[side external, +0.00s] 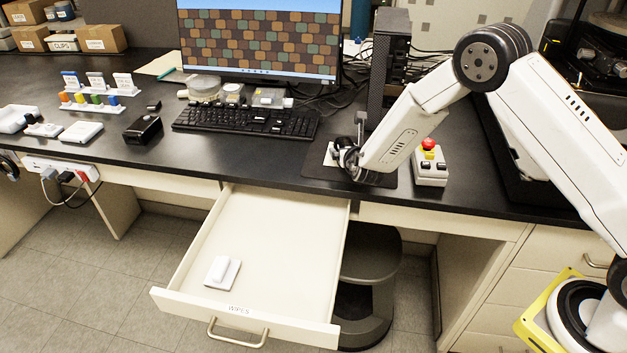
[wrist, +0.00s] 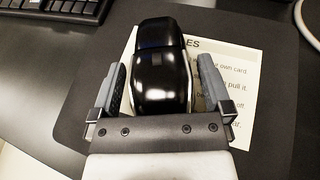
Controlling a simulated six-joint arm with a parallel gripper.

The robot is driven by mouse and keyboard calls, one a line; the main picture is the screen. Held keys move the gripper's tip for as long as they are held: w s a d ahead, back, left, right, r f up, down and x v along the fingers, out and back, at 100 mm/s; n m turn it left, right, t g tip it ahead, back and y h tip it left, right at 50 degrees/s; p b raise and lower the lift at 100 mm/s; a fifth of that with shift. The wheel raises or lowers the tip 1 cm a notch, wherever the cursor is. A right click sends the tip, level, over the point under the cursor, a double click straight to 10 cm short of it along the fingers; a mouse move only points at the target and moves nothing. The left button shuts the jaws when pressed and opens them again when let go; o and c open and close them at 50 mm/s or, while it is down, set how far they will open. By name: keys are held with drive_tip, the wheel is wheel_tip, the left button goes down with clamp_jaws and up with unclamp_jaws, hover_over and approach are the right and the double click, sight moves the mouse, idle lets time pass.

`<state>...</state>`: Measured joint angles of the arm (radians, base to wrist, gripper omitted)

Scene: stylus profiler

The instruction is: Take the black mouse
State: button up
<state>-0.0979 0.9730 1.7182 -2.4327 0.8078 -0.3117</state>
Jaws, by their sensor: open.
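The black mouse (wrist: 160,68) is glossy and lies on a paper card (wrist: 228,68) on the dark mouse pad (wrist: 270,125). My gripper (wrist: 158,82) is open in the wrist view, with one finger on each side of the mouse and a small gap visible on both sides. The near end of the mouse is hidden by the gripper body. In the side view my gripper (side external: 348,152) is low over the pad (side external: 318,168), and it hides most of the mouse.
A keyboard (side external: 245,121) lies left of the pad. A control box with a red button (side external: 430,165) stands to the right. A black tower (side external: 390,60) stands behind. An open drawer (side external: 275,235) juts out below the desk, with a white block (side external: 221,271) inside.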

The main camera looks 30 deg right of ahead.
sight(349, 139)
drive_tip(key=shift+w, duration=0.15)
drive_tip(key=shift+c, duration=0.2)
drive_tip(key=c, duration=1)
drive_tip(key=shift+c, duration=0.2)
drive_tip(key=shift+r, duration=1.7)
drive_tip(key=s+r, duration=0.9)
drive_tip(key=s, duration=0.5)
drive_tip(key=shift+a+r, duration=0.2)
drive_tip(key=shift+r, duration=0.1)
